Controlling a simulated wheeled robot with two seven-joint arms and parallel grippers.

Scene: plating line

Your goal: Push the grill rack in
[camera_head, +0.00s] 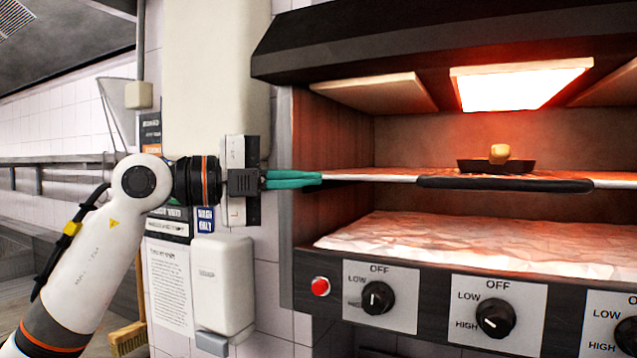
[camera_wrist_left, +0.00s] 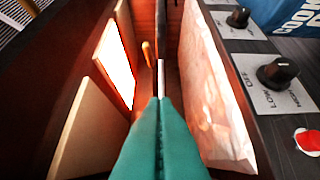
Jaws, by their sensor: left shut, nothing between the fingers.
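The grill rack (camera_head: 390,178) is a thin light-edged shelf inside the grill, with a dark handle bar (camera_head: 505,184) along its front edge. A dark pan (camera_head: 468,165) with a small yellowish piece of food (camera_head: 499,153) stands on the rack under the glowing heater. My left gripper (camera_head: 318,178) has teal fingers, shut with nothing between them, at the left end of the rack's front edge. In the left wrist view the fingers (camera_wrist_left: 160,105) point along the rack edge, seen end-on; whether they touch it I cannot tell. My right gripper is not in view.
The grill's lower foil-lined tray (camera_head: 440,240) lies below the rack. A front panel with knobs (camera_head: 378,298) and a red button (camera_head: 320,286) runs beneath. A white dispenser (camera_head: 222,285) hangs on the wall left of the grill.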

